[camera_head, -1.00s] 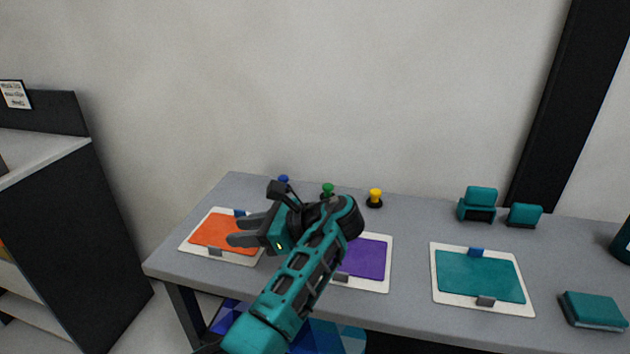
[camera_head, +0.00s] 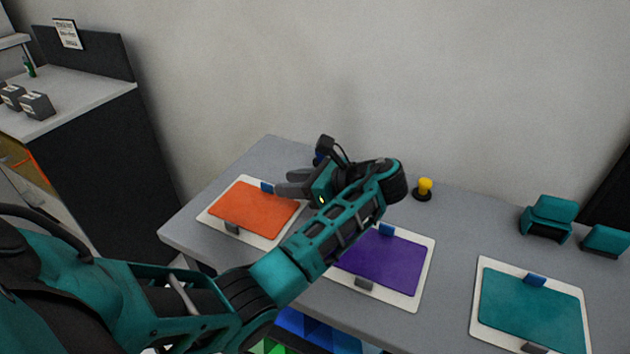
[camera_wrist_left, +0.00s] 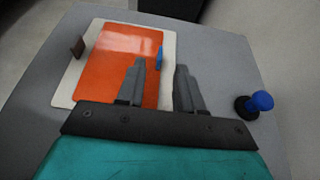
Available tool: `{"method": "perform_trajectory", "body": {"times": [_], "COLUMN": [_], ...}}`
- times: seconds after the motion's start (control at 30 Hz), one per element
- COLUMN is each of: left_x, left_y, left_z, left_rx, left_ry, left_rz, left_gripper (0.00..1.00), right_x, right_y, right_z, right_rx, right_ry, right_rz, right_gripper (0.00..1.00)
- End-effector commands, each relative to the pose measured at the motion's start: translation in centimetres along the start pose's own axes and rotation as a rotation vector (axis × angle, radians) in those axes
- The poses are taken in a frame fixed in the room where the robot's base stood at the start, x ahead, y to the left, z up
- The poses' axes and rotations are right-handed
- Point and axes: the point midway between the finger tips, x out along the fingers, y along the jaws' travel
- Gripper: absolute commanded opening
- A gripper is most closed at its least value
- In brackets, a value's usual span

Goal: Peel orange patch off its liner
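The orange patch (camera_head: 254,208) lies flat on its white liner (camera_head: 208,216) at the left end of the grey table. A blue tab (camera_head: 267,188) sits at its far edge and a dark grey tab (camera_head: 233,228) at its near edge. My left gripper (camera_head: 282,182) is above the table by the blue-tab side. My right gripper is not in view.
A purple patch (camera_head: 378,262) and a teal patch (camera_head: 525,307) lie on liners to the right. A yellow knob (camera_head: 424,188) stands behind, and a blue knob (camera_wrist_left: 262,101) shows in the wrist view. Teal blocks (camera_head: 549,216) are at the back right.

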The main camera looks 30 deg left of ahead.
Motion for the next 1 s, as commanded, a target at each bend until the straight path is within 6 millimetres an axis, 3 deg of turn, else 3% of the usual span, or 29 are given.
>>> {"method": "perform_trajectory", "body": {"times": [0.1,0.3,0.73,1.0], "left_x": [2.3,4.8,5.7,5.7], "left_y": [0.1,0.0,0.0,0.0], "left_z": [0.0,0.0,0.0,0.0], "left_rx": [0.002,0.001,0.0,0.0], "left_ry": [-0.001,0.0,0.001,0.001], "left_rz": [0.002,0.0,0.0,0.0], "left_gripper": [0.36,0.36,0.36,0.11], "right_x": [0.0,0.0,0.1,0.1], "right_y": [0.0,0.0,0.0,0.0], "right_z": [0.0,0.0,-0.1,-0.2], "right_rx": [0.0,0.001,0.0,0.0], "right_ry": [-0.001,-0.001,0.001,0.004], "right_rz": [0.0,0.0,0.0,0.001], "right_gripper": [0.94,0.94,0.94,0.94]}}
